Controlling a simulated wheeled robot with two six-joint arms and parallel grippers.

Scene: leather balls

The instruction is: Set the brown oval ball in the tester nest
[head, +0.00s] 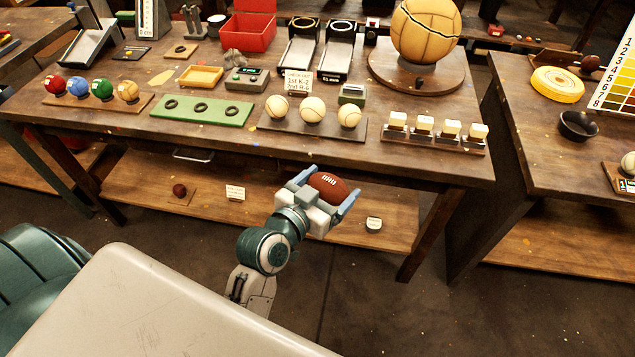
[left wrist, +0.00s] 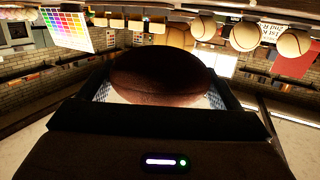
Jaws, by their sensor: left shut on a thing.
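The brown oval ball (head: 328,186) has white laces and sits between the blue fingers of my left gripper (head: 322,198). The gripper is shut on it and holds it in front of the workbench, below the level of the top. In the left wrist view the ball (left wrist: 160,75) fills the space between the fingers. Two dark sloped devices with round openings at the top, a left one (head: 299,52) and a right one (head: 338,55), stand at the back of the bench. I cannot tell for sure which thing is the tester nest. My right gripper is not in view.
The workbench front edge (head: 230,139) lies beyond the gripper. On it are three cream balls on a board (head: 312,110), a green board with black rings (head: 201,109), white cubes on a stand (head: 437,127) and a large tan ball (head: 425,30). A lower shelf (head: 385,214) runs beneath.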

